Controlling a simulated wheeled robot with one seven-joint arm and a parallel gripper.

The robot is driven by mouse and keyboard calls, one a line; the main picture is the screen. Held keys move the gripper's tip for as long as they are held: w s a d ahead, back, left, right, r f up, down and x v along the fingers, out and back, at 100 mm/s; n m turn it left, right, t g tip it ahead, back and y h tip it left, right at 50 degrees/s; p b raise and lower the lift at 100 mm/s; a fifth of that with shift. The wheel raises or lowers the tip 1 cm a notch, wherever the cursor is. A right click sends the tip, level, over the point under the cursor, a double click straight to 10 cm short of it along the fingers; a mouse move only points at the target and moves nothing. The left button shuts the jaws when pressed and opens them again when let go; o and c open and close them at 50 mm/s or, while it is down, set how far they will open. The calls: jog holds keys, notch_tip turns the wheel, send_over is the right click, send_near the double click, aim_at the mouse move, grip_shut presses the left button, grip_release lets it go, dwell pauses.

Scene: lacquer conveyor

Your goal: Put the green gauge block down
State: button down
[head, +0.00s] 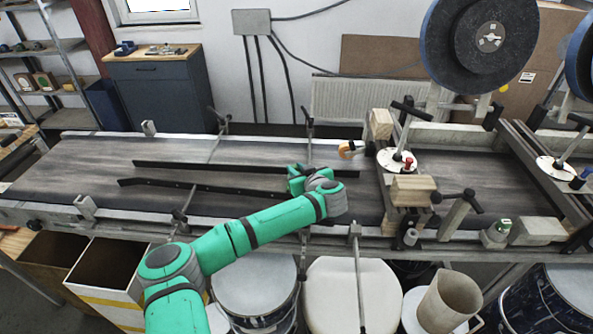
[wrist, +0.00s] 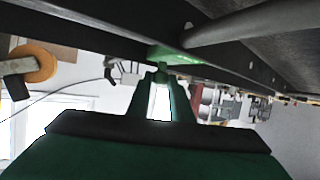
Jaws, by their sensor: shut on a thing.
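My gripper (wrist: 161,72) is shut on the green gauge block (wrist: 168,54), which shows as a small green patch at the fingertips in the wrist view. Most of the block is hidden by the fingers and a dark rail. In the head view, my gripper (head: 297,180) is low over the dark conveyor belt (head: 90,170), near the guide rails. The block cannot be made out there. I cannot tell whether it touches the belt.
Two dark guide rails (head: 230,167) run along the belt. An orange-rimmed roller (head: 348,150) and a wooden block (head: 413,190) stand to the right of my gripper. Large dark discs (head: 455,50) hang at upper right. The belt's left part is clear.

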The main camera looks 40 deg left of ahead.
jog(key=shift+f, duration=0.15)
jog(key=shift+a, duration=0.1)
jog(key=c, duration=1.6)
grip_release()
jog(key=shift+f, duration=0.1)
jog(key=v, duration=0.6)
jog(key=shift+w, duration=0.2)
jog(key=shift+s+d+r, duration=0.3)
jog(key=shift+s+d, duration=0.1)
jog(key=shift+s, duration=0.15)
jog(key=shift+d+r, duration=0.1)
jog(key=shift+d, duration=0.25)
jog(key=shift+a, duration=0.1)
